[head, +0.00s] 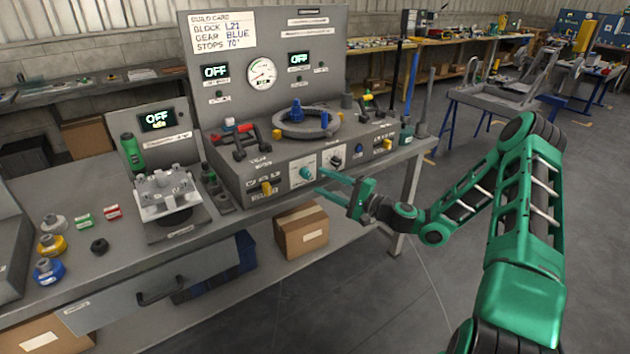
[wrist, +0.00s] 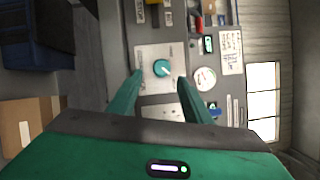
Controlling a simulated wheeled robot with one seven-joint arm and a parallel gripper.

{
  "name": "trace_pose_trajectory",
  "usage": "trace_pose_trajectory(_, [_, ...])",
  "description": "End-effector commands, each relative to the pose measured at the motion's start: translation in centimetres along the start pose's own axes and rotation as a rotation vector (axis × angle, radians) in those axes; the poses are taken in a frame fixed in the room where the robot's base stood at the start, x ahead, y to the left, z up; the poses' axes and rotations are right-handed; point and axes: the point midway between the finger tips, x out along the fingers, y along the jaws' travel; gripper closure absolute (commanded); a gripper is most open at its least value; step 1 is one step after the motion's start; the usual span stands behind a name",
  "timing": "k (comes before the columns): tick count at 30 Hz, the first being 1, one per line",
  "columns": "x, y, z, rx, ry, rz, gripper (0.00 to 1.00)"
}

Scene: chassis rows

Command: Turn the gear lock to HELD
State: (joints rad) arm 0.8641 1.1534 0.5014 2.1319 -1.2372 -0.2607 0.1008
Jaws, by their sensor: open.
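A teal round knob (head: 306,173) sits on a pale plate on the sloped front of the grey test bench. A dark knob (head: 336,161) on a second pale plate is to its right. The labels are too small to read, so I cannot tell which is the gear lock or where it points. My gripper (head: 317,181) is open and empty, its teal fingers reaching toward the teal knob from the right. In the wrist view the teal knob (wrist: 161,68) shows between and beyond the fingertips, with a light pointer mark. I see no contact.
A yellow block (head: 267,188) is on the front panel left of the teal knob. A ring-shaped fixture (head: 306,122) with blue parts stands on top. A cardboard box (head: 301,231) sits on the shelf below. The floor to the right of the bench is free.

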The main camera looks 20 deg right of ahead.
Motion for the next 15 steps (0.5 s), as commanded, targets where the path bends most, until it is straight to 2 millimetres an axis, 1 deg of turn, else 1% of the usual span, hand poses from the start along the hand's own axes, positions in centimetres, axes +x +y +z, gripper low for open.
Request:
trace_pose_trajectory(1, [-1.0,0.0,-0.1,0.001,0.004,0.000,0.55])
trace_pose_trajectory(6, [-3.8,0.1,-0.2,0.001,0.004,0.001,0.55])
trace_pose_trajectory(10, [-5.2,0.1,-0.2,0.001,0.003,0.002,0.55])
trace_pose_trajectory(15, [-5.9,0.1,-0.2,0.000,0.002,0.001,0.55])
